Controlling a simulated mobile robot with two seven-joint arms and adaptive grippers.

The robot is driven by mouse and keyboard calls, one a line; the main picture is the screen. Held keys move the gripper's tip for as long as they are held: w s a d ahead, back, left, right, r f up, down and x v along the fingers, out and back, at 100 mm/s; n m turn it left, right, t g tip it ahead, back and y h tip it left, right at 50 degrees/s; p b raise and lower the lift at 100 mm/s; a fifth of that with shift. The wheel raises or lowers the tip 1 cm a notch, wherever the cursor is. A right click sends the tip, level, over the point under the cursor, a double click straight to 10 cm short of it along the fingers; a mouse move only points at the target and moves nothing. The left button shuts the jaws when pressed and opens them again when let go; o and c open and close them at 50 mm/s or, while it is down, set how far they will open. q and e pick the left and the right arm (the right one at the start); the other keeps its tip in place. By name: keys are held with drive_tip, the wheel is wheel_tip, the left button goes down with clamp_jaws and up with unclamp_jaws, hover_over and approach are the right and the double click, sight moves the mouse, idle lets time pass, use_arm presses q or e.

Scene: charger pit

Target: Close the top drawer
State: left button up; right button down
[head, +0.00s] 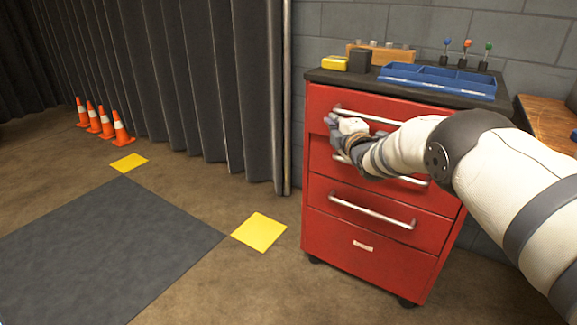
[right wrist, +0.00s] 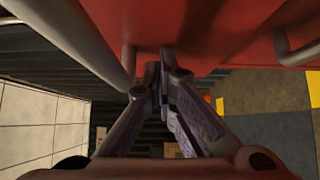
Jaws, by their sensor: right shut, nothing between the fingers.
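The top drawer (head: 320,98) is the uppermost red front of the tool cabinet, with a silver bar handle (head: 378,117). Its front looks about in line with the drawers below; I cannot tell whether a small gap is left. My right gripper (head: 333,124) is shut and empty at the left part of the drawer fronts, just below the left end of the top handle. In the right wrist view its fingertips (right wrist: 163,60) are together close to a red front (right wrist: 220,25); contact cannot be told. A bar handle (right wrist: 85,45) runs beside them. My forearm hides part of the fronts. My left gripper is out of view.
Lower drawers with handles (head: 370,208) sit beneath. A blue tray (head: 437,80), a yellow box (head: 334,63) and a dark cup (head: 360,62) stand on the cabinet top. A wooden bench (head: 548,120) is at right. The floor left of the cabinet is clear, with orange cones (head: 122,128) farther back.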

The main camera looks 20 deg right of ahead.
drive_tip(key=shift+w+d+r+b, duration=0.25)
drive_tip(key=shift+w+d+b, duration=0.4)
drive_tip(key=shift+w+d, duration=0.35)
drive_tip(key=shift+s+d+r, duration=0.15)
